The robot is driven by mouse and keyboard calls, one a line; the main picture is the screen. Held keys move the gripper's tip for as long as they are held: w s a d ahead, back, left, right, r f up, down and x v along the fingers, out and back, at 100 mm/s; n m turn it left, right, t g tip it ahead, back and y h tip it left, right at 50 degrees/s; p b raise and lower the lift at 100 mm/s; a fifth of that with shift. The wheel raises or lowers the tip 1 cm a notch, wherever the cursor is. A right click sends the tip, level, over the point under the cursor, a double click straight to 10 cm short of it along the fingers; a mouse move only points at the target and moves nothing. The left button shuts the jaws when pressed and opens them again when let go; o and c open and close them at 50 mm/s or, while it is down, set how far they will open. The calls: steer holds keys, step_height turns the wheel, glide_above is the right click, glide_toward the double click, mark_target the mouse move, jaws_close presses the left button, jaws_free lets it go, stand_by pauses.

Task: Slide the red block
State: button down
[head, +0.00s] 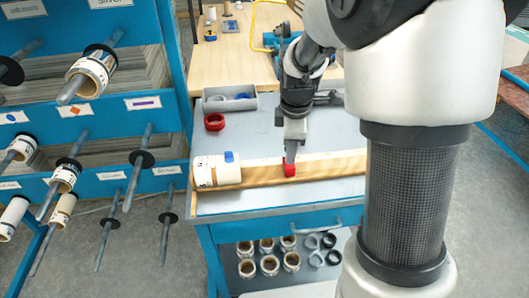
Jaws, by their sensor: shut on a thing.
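The red block (289,169) sits upright on the wooden board (330,166) that runs along the front of the blue table. My gripper (290,157) points down onto the block from above. Its fingers are shut on the block's top. The fingers hide part of the block, and I cannot tell whether its underside touches the board. A white roll (217,171) with a small blue piece on it lies at the board's left end, a short gap to the left of the block.
A red ring (215,122) and a grey tray (230,103) stand behind the board. A blue rack (150,82) with rolls on rods is at the left. Several rolls sit on the shelf (240,252) below.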

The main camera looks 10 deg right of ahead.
steer(key=d, duration=0.8)
steer(key=shift+d, duration=0.15)
steer(key=c, duration=1.5)
jaws_free()
steer(key=shift+o, duration=0.2)
steer(key=s+r+p, duration=0.3)
steer(key=r, duration=1.4)
steer(key=shift+s+a, duration=0.15)
steer(key=shift+a, duration=0.2)
steer(key=shift+r, duration=0.1)
